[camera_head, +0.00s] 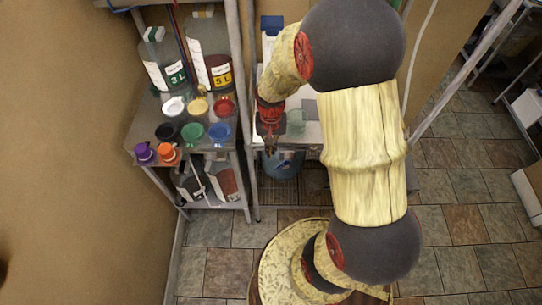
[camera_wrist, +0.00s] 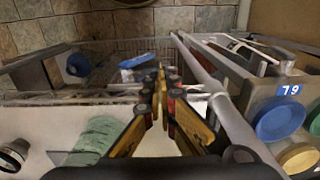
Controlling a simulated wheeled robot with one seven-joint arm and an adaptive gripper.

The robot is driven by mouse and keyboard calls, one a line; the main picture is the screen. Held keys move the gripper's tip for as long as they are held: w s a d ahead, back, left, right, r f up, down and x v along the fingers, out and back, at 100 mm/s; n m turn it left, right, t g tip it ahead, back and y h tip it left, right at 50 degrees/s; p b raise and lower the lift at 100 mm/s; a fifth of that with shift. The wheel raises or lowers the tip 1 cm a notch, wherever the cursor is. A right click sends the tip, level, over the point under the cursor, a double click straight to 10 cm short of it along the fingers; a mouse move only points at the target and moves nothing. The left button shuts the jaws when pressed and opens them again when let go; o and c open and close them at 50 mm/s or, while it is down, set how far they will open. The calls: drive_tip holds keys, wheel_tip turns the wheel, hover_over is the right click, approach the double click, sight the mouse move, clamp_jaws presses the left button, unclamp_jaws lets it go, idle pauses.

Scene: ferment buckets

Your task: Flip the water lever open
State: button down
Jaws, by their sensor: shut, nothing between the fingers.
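A small flat blue piece (camera_wrist: 137,60), which looks like the water lever, lies just beyond and left of my fingertips in the wrist view. In the head view a small blue piece (camera_head: 286,155) shows above the bucket, below and right of my gripper. I cannot tell its exact angle. My gripper (camera_head: 270,148) points down at the front edge of the white table. Its yellow-and-black fingers (camera_wrist: 160,72) are together and empty in the wrist view. I see no clear contact with the blue piece.
A bluish bucket (camera_head: 281,170) stands low beneath the table edge. A green translucent cup (camera_head: 296,122) is on the white table. The left shelf (camera_head: 148,118) holds several coloured lids and two large bottles. A metal post (camera_wrist: 228,112) stands close right of my fingers.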

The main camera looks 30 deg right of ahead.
wheel_tip(320, 180, up, 2)
drive_tip(key=shift+r, duration=0.1)
idle(0.6)
